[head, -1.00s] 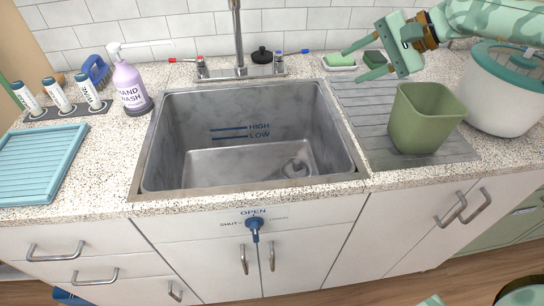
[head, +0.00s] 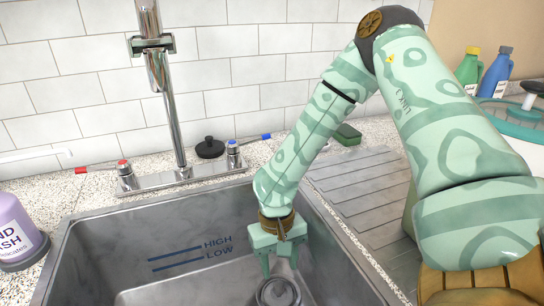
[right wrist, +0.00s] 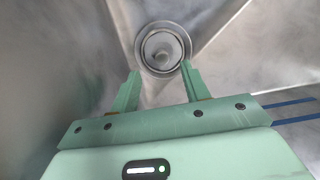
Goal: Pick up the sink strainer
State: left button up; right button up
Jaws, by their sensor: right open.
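The sink strainer (head: 278,293) is a round metal piece at the drain in the floor of the grey steel sink (head: 110,253), cut by the bottom edge of the head view. In the right wrist view the strainer (right wrist: 162,48) shows from above as a round metal cup with a small knob inside a ring. My right gripper (head: 279,268) is inside the sink, pointing down, just above the strainer. It is open and empty; in the right wrist view its fingertips (right wrist: 161,72) are spread apart, with the strainer just beyond them. My left gripper is not in view.
The tall faucet (head: 176,120) stands behind the sink, with a red-tipped and a blue-tipped tap beside it. A black stopper (head: 210,148) sits on the back ledge. The purple soap bottle (head: 17,232) is at left. Sink walls surround my right gripper.

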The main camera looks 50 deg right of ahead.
aim_at(279, 284)
notch_tip(279, 284, down, 3)
jog(key=shift+s+a+r+b, duration=0.1)
jog(key=shift+s+a+b, duration=0.05)
jog(key=shift+b, duration=0.3)
jog(key=f+b, duration=0.1)
jog(key=f, duration=0.1)
jog(key=f+b, duration=0.1)
jog(key=f, duration=0.1)
jog(key=shift+a+f, duration=0.2)
jog(key=shift+f, duration=0.05)
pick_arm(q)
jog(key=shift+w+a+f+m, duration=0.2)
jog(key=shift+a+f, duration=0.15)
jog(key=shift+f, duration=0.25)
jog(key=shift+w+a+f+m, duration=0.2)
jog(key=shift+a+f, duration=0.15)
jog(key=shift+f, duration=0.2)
pick_arm(e)
jog(key=shift+s+r, duration=0.1)
jog(key=shift+s, duration=0.05)
grip_shut()
